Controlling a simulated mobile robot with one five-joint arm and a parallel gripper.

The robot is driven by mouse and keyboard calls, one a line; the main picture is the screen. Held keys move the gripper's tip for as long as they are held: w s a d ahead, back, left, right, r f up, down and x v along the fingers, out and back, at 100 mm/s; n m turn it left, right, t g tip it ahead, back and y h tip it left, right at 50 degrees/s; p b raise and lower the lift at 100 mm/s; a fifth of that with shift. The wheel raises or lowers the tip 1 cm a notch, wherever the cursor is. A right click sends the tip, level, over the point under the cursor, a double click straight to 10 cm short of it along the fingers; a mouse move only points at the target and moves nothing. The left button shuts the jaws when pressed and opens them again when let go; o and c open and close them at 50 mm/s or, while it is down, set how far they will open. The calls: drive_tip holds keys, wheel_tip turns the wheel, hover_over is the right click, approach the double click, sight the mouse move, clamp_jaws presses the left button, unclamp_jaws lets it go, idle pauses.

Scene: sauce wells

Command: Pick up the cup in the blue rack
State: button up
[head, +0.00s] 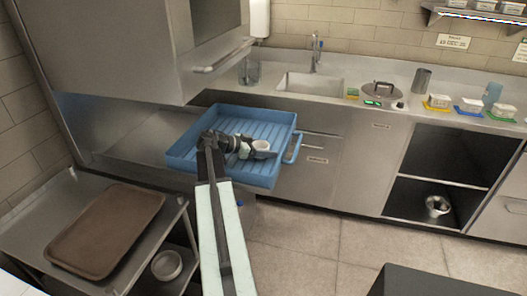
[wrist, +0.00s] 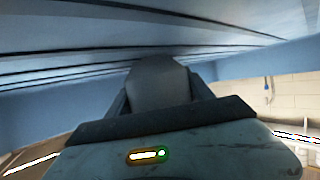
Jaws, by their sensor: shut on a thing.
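My gripper (head: 249,147) is inside the rack and shut on the cup. Whether the cup touches the rack floor cannot be told. In the wrist view, the ribbed blue rack (wrist: 60,50) fills the upper part. A grey shape stands in the middle there, too dark to name.
A steel hood (head: 120,50) hangs above left of the rack. A brown tray (head: 105,230) lies on a steel cart at lower left, with a white bowl (head: 167,265) below. The counter holds a sink (head: 310,85), a lidded pot (head: 382,92) and several small containers.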

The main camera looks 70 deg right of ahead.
wheel_tip(320, 180, up, 10)
drive_tip(key=p, duration=1)
